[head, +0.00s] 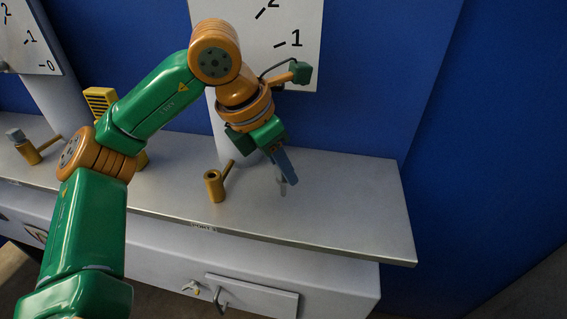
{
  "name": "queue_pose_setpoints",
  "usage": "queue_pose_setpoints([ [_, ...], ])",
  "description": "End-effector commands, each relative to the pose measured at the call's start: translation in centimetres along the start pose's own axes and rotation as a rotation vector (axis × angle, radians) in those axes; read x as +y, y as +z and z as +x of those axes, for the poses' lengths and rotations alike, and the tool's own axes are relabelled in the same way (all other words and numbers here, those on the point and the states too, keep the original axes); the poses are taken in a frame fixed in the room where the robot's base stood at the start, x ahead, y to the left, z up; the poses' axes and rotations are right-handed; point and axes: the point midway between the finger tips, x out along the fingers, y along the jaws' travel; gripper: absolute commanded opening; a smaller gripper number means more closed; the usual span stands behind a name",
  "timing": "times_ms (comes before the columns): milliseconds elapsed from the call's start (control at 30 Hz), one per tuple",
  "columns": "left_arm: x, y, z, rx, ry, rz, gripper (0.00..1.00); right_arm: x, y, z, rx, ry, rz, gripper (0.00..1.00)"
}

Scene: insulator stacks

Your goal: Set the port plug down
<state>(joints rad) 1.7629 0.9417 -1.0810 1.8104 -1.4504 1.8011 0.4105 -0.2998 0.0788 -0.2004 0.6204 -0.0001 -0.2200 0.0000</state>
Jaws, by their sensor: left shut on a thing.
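My left gripper (286,176) points down over the right part of the grey shelf (345,205). It is shut on a small grey piece, which looks like the port plug (282,187); the fingers hide much of it. I cannot tell whether the plug touches the shelf. A yellow port fitting (214,187) with a dark open top and a slanted side pipe stands on the shelf, left of the gripper and apart from it. My right gripper is not in view.
Another yellow fitting (31,151) with a grey cap (15,135) stands at the far left. A yellow ribbed block (100,100) is partly behind my arm. White gauge boards (300,62) rise behind. The shelf's right end is clear. A handled drawer (255,297) is below.

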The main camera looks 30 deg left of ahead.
Motion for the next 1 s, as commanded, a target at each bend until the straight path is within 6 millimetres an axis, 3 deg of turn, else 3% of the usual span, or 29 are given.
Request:
queue_pose_setpoints([
  [133,0.0,-0.4,1.4,0.002,0.001,-0.001,0.0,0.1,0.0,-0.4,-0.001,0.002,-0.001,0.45],
  [500,0.0,-0.7,2.0,-0.001,-0.001,-0.001,0.0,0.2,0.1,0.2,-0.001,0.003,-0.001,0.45],
  [533,0.0,-0.6,1.8,-0.001,-0.001,-0.001,0.38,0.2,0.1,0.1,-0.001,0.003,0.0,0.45],
  [600,0.0,-0.6,1.8,0.0,-0.001,-0.001,0.57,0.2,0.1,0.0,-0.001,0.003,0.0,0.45],
  [1000,0.0,-0.4,1.0,-0.002,0.0,-0.001,0.6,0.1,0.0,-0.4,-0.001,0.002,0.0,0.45],
])
